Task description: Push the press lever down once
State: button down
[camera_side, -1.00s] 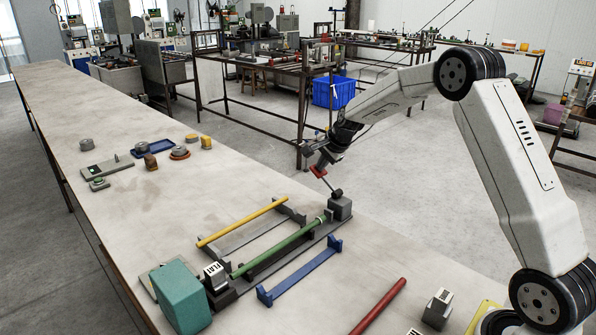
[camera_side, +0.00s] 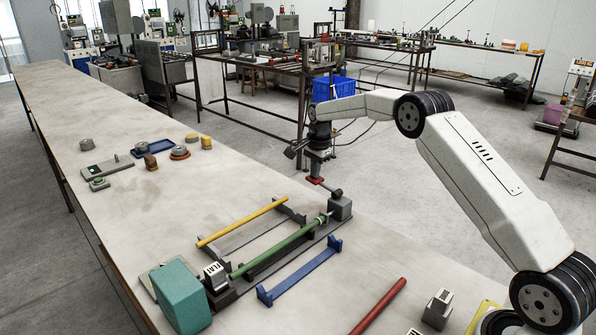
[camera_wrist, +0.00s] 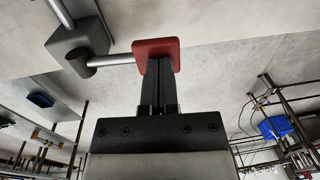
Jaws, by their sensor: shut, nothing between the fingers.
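The press lever is a silver rod with a red handle pad (camera_side: 316,180), joined by a dark pivot to the grey press block (camera_side: 341,208). In the side view the lever slopes only a little. My gripper (camera_side: 318,172) points down over the red pad and appears to touch it. In the wrist view my shut, empty fingers (camera_wrist: 158,68) end at the red pad (camera_wrist: 156,46); the exact contact is hard to make out. The lever rod (camera_wrist: 110,60) runs left to the grey block (camera_wrist: 78,42). A green rod (camera_side: 280,247) lies in the press bed, its far end at the block.
A yellow rod (camera_side: 240,222) and a blue holder (camera_side: 300,273) lie either side of the press. A teal block (camera_side: 180,297) and a block marked FLAT (camera_side: 215,275) stand at the near end. A red rod (camera_side: 378,307) lies front right.

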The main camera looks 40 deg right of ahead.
jog(key=shift+w+f, duration=0.2)
jog(key=shift+f, duration=0.35)
jog(key=shift+w+f, duration=0.15)
jog(key=shift+f, duration=0.6)
notch_tip(320, 180, up, 15)
jog(key=w, duration=0.1)
jog(key=shift+w+f, duration=0.15)
jog(key=shift+w, duration=0.2)
dwell(0.4)
dwell(0.8)
